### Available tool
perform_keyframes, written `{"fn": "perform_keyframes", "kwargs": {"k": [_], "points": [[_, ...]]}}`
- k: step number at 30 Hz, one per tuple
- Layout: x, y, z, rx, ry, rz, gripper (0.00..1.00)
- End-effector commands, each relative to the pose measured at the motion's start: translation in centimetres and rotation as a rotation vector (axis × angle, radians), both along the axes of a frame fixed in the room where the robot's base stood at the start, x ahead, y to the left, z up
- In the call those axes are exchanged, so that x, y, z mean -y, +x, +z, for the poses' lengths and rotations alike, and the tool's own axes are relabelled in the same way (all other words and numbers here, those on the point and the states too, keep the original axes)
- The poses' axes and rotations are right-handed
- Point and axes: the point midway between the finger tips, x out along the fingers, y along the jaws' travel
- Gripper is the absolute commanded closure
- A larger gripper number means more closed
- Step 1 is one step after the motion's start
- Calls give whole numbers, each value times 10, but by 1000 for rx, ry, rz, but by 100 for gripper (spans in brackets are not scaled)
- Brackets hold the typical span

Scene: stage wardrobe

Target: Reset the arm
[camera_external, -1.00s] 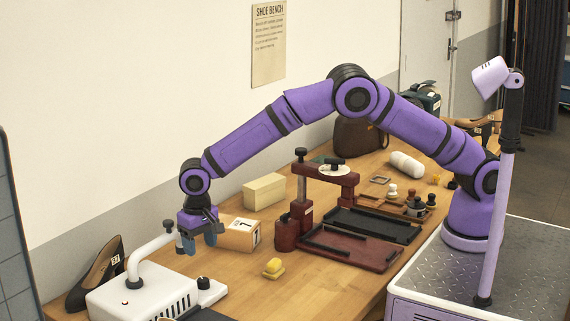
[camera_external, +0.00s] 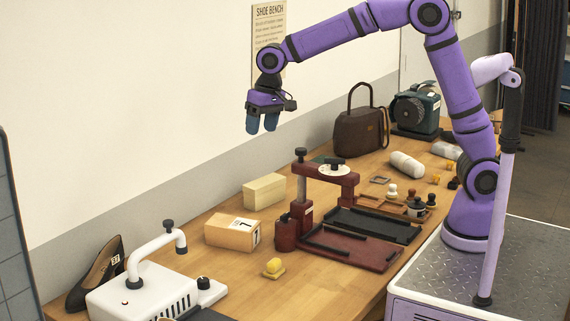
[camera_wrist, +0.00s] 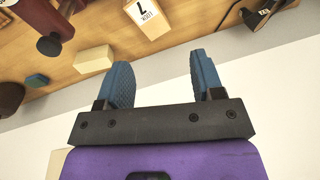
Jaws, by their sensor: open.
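My gripper (camera_external: 262,122) is open and empty, raised high above the bench in front of the white wall. Its two blue fingers point down in the external view. In the wrist view the gripper (camera_wrist: 160,80) shows its fingers apart with nothing between them. My purple arm is lifted and bent well above the wooden bench (camera_external: 330,285), touching nothing there.
Below stand a numbered tan box (camera_external: 228,232), a cream block (camera_external: 264,191), a dark red press (camera_external: 302,195) with trays, and a white machine (camera_external: 150,292). A black shoe (camera_external: 92,276), brown bag (camera_external: 358,132) and green machine (camera_external: 415,108) are also on the bench.

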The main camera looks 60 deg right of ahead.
Motion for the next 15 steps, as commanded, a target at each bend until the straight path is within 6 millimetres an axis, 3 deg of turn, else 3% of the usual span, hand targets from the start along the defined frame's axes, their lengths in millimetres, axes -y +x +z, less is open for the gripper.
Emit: {"fn": "perform_keyframes", "kwargs": {"k": [1, 6, 15], "points": [[20, -9, 14, 16, 6, -1, 39], [76, -43, 48, 61, 14, 13, 39], [160, -120, 84, 146, 3, 40, 39]]}}
